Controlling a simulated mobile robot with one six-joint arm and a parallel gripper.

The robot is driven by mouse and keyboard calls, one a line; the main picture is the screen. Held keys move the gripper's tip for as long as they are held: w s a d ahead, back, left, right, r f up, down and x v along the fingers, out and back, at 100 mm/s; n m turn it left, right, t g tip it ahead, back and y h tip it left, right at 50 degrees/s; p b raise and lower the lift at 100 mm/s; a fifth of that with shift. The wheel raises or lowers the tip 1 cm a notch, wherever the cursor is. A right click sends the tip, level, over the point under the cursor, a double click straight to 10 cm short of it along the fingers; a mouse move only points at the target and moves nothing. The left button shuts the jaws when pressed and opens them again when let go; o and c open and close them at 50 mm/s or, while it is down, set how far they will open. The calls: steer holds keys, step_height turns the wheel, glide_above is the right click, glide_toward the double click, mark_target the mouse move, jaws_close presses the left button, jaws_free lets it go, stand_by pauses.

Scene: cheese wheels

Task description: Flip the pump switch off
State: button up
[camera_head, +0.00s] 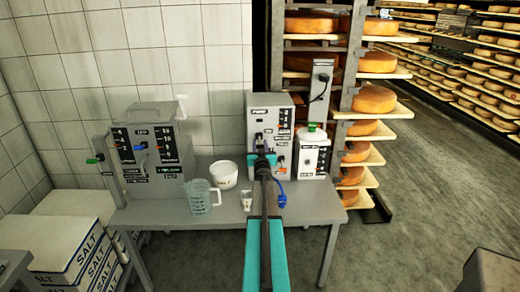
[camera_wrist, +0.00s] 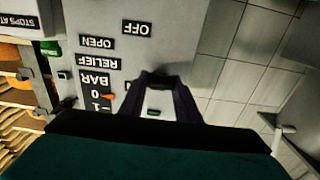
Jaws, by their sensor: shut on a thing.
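The pump unit (camera_head: 265,100) is a grey upright box with labels and small controls, standing on the table's right half in the head view. My gripper (camera_head: 262,158) is at its front face. In the wrist view the panel (camera_wrist: 177,45) appears upside down, with OFF, OPEN, RELIEF and BAR labels and an orange pointer (camera_wrist: 108,97) near 0. There my gripper (camera_wrist: 166,78) has its dark fingertips close together on a small dark part below the OFF label. This seems to be the pump switch, mostly hidden by the fingers, so its position cannot be read.
The grey table (camera_head: 300,205) carries a clear jug (camera_head: 201,197), a white bowl (camera_head: 224,176) and a second grey machine (camera_head: 150,185) at left. A white box with a green cap (camera_head: 314,154) stands right of the pump.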

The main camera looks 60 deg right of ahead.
steer(key=shift+f+h+b, duration=0.2)
steer(key=shift+h+b, duration=0.1)
steer(key=shift+b, duration=0.95)
steer(key=shift+r+b, duration=0.1)
steer(key=shift+b, duration=0.2)
steer(key=o, duration=1)
steer(key=shift+o, duration=0.2)
steer(key=b+v, duration=0.2)
steer(key=v, duration=1.1)
steer(key=shift+s+a+f+b, duration=0.25)
steer(key=shift+s+b, duration=0.05)
steer(key=shift+b, duration=0.05)
